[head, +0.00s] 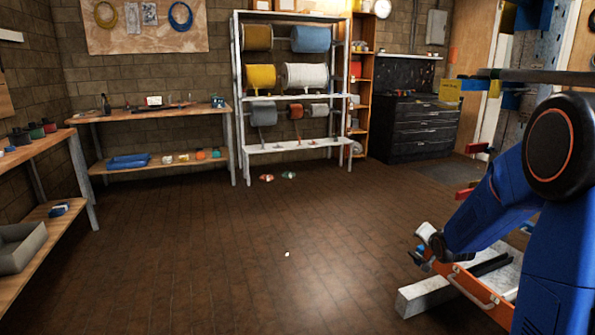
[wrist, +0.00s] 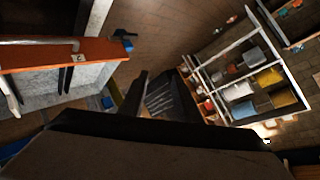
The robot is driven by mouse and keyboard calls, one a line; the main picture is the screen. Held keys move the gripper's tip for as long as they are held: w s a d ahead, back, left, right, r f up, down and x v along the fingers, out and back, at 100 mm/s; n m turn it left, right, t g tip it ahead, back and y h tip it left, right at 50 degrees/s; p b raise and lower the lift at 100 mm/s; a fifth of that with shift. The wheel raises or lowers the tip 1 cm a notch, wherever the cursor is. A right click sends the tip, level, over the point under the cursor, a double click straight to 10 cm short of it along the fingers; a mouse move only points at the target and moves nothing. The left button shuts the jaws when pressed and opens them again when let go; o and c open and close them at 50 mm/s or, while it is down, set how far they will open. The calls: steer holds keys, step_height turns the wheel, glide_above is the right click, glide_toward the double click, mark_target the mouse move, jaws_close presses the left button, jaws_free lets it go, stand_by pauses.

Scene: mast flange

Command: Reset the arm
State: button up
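My blue arm stands at the right of the head view, folded at a large dark joint with an orange ring. Its far end hangs low beside an orange-edged bench or cart (head: 470,293). My gripper is not clear in the head view. In the wrist view a big dark body fills the bottom, with a dark finger-like part (wrist: 133,95) rising from it. I cannot make out a fingertip gap, and no held object shows. The orange edge (wrist: 60,54) also shows at the upper left of the wrist view, close to the gripper.
A pale beam (head: 425,297) juts out below the arm's end. A white rack with cable spools (head: 258,77), a wooden bench (head: 150,115) and a black drawer cabinet (head: 425,125) stand along the back. The left bench (head: 38,148) lines the wall. The middle floor is mostly clear.

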steer(key=s+a+r+n+g, duration=0.2)
steer(key=s+a+r, duration=0.35)
steer(key=s, duration=0.55)
steer(key=s+a+r+n+g, duration=0.1)
steer(key=s+a+n, duration=0.1)
steer(key=s, duration=1)
steer(key=s+a+r+n+g+y, duration=0.1)
steer(key=s+a+n+g, duration=0.1)
steer(key=s, duration=1)
steer(key=s+a+r+n+g, duration=0.2)
steer(key=s+a, duration=0.3)
steer(key=s, duration=0.7)
steer(key=shift+s+a+n+y, duration=0.15)
steer(key=shift+a+n+y, duration=0.2)
steer(key=shift+n, duration=0.55)
